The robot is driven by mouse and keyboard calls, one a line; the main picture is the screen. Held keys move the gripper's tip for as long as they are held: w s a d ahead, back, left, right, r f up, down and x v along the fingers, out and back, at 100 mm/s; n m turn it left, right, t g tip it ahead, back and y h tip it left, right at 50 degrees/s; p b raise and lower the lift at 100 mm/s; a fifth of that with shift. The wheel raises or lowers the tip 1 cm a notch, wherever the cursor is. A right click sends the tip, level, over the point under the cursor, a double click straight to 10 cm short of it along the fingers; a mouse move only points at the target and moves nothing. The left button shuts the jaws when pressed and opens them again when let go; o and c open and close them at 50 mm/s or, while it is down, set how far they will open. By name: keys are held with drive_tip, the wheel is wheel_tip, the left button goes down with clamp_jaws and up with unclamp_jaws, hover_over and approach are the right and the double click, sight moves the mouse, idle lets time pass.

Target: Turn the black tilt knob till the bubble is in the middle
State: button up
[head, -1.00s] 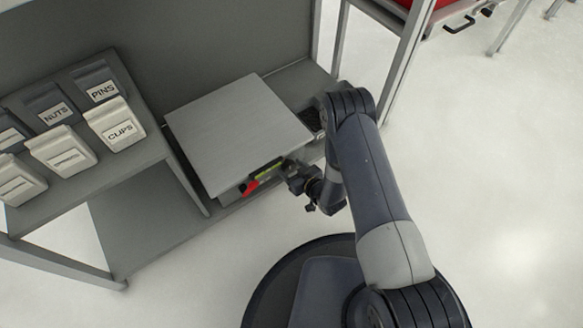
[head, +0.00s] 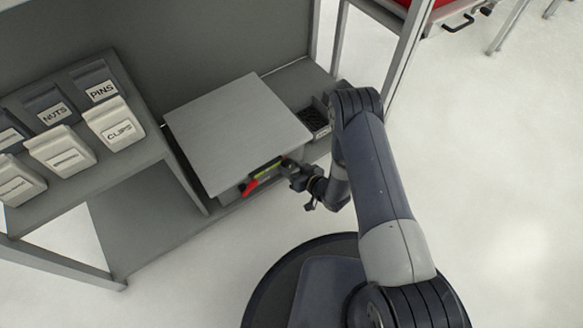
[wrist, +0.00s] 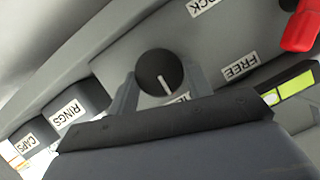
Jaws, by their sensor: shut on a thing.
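The black tilt knob (wrist: 160,74) has a white pointer line and sits between my gripper's two fingers in the wrist view. My gripper (wrist: 158,85) is shut on the knob; in the head view my gripper (head: 288,168) is at the front right of the grey plate's base, hiding the knob there. The level vial is yellow-green (wrist: 296,84), partly cut off at the right of the wrist view, and also shows in the head view (head: 267,170). The grey plate (head: 240,130) lies on top of the unit.
A red lever (wrist: 300,27) is near the vial, beside labels reading FREE and LOCK, the latter partly cut off. Labelled bins such as CLIPS (head: 116,124) stand at the left. A small dark bin (head: 314,117) is right of the plate.

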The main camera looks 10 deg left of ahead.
drive_tip(key=o, duration=1)
drive_tip(key=shift+c, duration=0.2)
drive_tip(key=p+v, duration=0.4)
drive_tip(key=v, duration=0.6)
drive_tip(key=shift+s+d+r, duration=0.15)
drive_tip(key=shift+d, duration=0.2)
drive_tip(key=shift+a, duration=0.1)
drive_tip(key=b+x, duration=0.4)
drive_tip(key=x, duration=0.6)
drive_tip(key=shift+a+f, duration=0.2)
drive_tip(key=shift+f, duration=0.05)
drive_tip(key=shift+w+a, duration=0.15)
drive_tip(key=shift+w, duration=0.05)
drive_tip(key=shift+r, duration=0.1)
